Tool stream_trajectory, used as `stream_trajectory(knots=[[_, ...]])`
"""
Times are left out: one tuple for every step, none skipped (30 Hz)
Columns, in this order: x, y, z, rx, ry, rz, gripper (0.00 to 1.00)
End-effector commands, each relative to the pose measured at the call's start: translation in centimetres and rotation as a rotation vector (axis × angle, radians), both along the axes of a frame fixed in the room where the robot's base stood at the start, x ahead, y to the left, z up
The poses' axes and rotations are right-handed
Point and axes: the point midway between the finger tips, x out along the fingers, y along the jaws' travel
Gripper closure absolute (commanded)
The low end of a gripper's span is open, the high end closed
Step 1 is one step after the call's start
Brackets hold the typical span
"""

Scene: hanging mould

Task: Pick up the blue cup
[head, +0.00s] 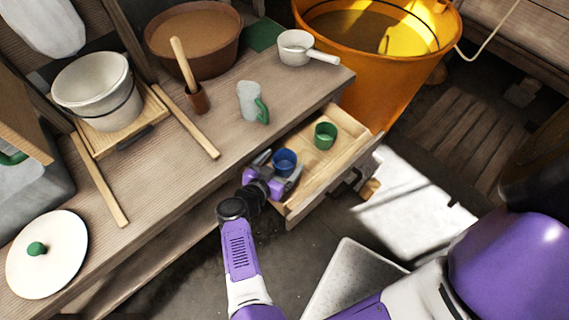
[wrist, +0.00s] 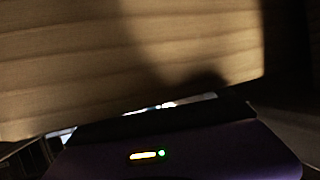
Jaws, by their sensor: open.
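The blue cup (head: 284,161) stands upright in the open drawer (head: 345,131), near its left end in the head view. My gripper (head: 280,171) is at the cup, with its open fingers seeming to lie on either side of it. I cannot tell whether the fingers touch the cup. The wrist view is dark and filled by a wooden surface (wrist: 120,60), and the cup does not show there.
A green cup (head: 325,135) stands in the drawer to the right of the blue cup. The wooden bench (head: 180,165) lies above the drawer, with a grey jug (head: 250,102) near its edge. A large orange tub (head: 385,75) stands behind the drawer.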

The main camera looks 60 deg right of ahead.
Motion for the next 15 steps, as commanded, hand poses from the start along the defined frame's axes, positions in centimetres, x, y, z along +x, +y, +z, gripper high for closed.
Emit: stream_trajectory(knots=[[0.04, -0.27, -0.08, 0.0, 0.0, 0.001, 0.11], [0.06, -0.33, -0.13, 0.0, 0.0, 0.001, 0.11], [0.07, -0.39, -0.17, 0.001, -0.001, 0.001, 0.11], [0.07, -0.4, -0.19, 0.001, -0.002, 0.001, 0.11], [0.07, -0.39, -0.2, 0.001, -0.002, 0.001, 0.11], [0.08, -0.38, -0.19, 0.001, -0.002, 0.001, 0.11], [0.07, -0.38, -0.2, 0.001, -0.002, 0.001, 0.11], [0.07, -0.38, -0.19, 0.001, -0.001, 0.001, 0.11], [0.07, -0.37, -0.19, 0.001, -0.001, 0.001, 0.13], [0.07, -0.37, -0.19, 0.001, -0.001, 0.001, 0.19], [0.06, -0.37, -0.19, 0.001, -0.001, 0.001, 0.25], [0.06, -0.37, -0.19, 0.001, 0.0, 0.001, 0.33], [0.06, -0.37, -0.19, 0.001, 0.0, 0.001, 0.39], [0.06, -0.37, -0.19, 0.001, 0.0, 0.001, 0.44], [0.06, -0.37, -0.18, 0.001, 0.0, 0.001, 0.52]])
